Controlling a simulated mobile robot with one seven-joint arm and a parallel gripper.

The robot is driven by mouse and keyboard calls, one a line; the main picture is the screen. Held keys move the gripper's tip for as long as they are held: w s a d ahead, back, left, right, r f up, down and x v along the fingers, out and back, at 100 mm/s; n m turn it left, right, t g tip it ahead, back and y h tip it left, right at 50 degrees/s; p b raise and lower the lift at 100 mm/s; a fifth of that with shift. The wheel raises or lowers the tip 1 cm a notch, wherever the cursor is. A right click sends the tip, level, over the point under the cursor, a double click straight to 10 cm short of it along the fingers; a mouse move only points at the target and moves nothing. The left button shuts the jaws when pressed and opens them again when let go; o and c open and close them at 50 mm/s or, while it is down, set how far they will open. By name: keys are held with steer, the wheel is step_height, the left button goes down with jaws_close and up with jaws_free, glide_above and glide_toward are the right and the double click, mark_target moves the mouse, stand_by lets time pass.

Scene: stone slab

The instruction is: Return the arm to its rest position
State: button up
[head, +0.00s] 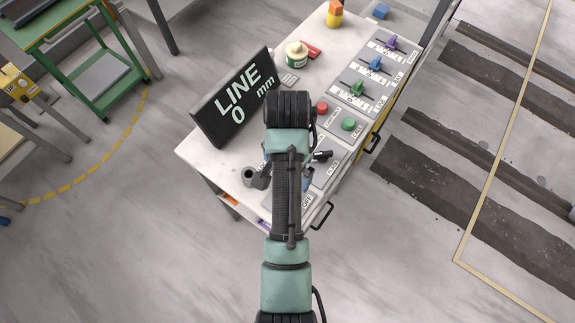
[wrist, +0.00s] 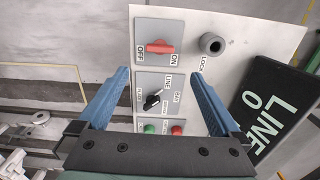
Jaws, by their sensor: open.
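My gripper (wrist: 160,73) is open and empty in the wrist view, its two blue fingers apart above the control panels. In the head view my arm hides most of it, over the near end of the white console table (head: 190,150). Between and beyond the fingers, the wrist view shows a red ON/OFF switch handle (wrist: 160,47) and a black selector knob (wrist: 152,101). The fingers appear to touch nothing, though their exact height is unclear.
A black LINE 0 mm sign (head: 236,98) stands left of my arm. A grey lock cylinder (head: 250,177) is near the front edge. Red (head: 322,107) and green (head: 349,124) buttons and several sliders lie right.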

stand_by(0.3)
steer(key=w+r+n+t+b, duration=0.2)
steer(key=w+r+t, duration=0.55)
steer(key=r, duration=0.55)
steer(key=w+r+n+t+b, duration=0.1)
steer(key=w+r+t+b, duration=0.1)
steer(key=w+r+t, duration=0.75)
steer(key=s+r+n+t+b, duration=0.1)
steer(key=s+r+t, duration=0.15)
steer(key=r, duration=0.85)
steer(key=s+r+n+t, duration=0.1)
steer(key=s+r, duration=0.2)
steer(key=r, duration=0.7)
steer(key=s+r+n+t+b, duration=0.1)
steer(key=s+r+n+t, duration=0.1)
steer(key=s+r+t, duration=0.5)
steer(key=s+r, duration=0.6)
steer(key=r, duration=0.1)
steer(key=shift+b, duration=0.35)
steer(key=shift+r, duration=0.1)
